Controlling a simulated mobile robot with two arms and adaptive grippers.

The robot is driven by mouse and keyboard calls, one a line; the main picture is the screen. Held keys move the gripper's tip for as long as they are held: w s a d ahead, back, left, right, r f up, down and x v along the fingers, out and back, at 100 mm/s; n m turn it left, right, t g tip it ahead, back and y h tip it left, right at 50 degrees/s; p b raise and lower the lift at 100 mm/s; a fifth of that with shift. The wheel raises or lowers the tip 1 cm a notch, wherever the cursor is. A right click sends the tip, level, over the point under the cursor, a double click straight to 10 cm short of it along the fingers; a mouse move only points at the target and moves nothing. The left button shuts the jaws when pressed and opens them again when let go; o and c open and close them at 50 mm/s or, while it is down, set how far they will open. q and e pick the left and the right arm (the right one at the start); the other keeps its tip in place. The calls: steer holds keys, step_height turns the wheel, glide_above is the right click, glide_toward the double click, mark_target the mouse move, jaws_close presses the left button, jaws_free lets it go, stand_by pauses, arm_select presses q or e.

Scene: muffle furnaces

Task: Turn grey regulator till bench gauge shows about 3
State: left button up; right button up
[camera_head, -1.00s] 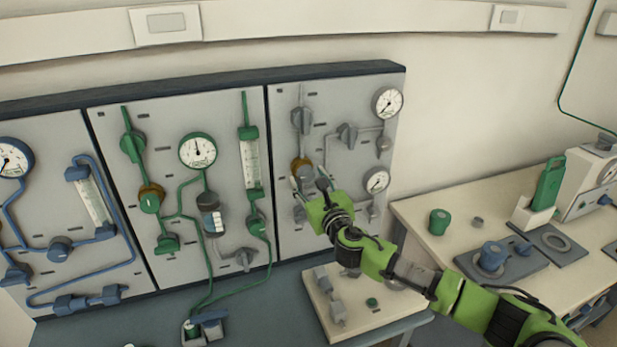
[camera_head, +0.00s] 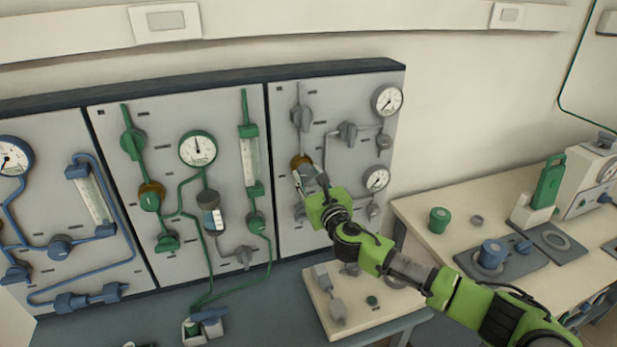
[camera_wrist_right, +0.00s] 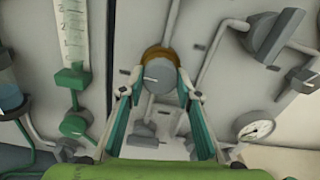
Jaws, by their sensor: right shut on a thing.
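The grey regulator (camera_wrist_right: 158,76) is a round grey knob with a white pointer mark and a brown-gold collar behind it. In the head view its collar (camera_head: 301,162) shows on the right-hand panel, with the knob mostly hidden by the gripper. My right gripper (camera_head: 309,177) has its fingers on either side of the knob and is shut on it, as the wrist view (camera_wrist_right: 159,84) shows. Two round white gauges sit to its right, an upper one (camera_head: 388,101) and a lower one (camera_head: 377,180). Their readings are too small to tell. My left gripper is out of view.
Grey valve handles (camera_head: 348,133) and pipes surround the regulator. The middle panel holds a green-rimmed gauge (camera_head: 198,149) and a flow tube. A beige board with fittings (camera_head: 350,318) lies below my right arm. A bench (camera_head: 425,207) with equipment stands right.

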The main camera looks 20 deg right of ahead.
steer(key=m, duration=0.4)
steer(key=shift+f+m+b, duration=0.1)
steer(key=shift+m+b, duration=0.2)
steer(key=m, duration=0.3)
steer(key=shift+m, duration=0.3)
steer(key=m, duration=0.3)
steer(key=shift+a+m+b, duration=0.1)
steer(key=shift+m+b, duration=0.2)
steer(key=shift+b, duration=0.05)
steer(key=shift+m, duration=1.8)
steer(key=o, duration=1.1)
steer(key=shift+s, duration=0.1)
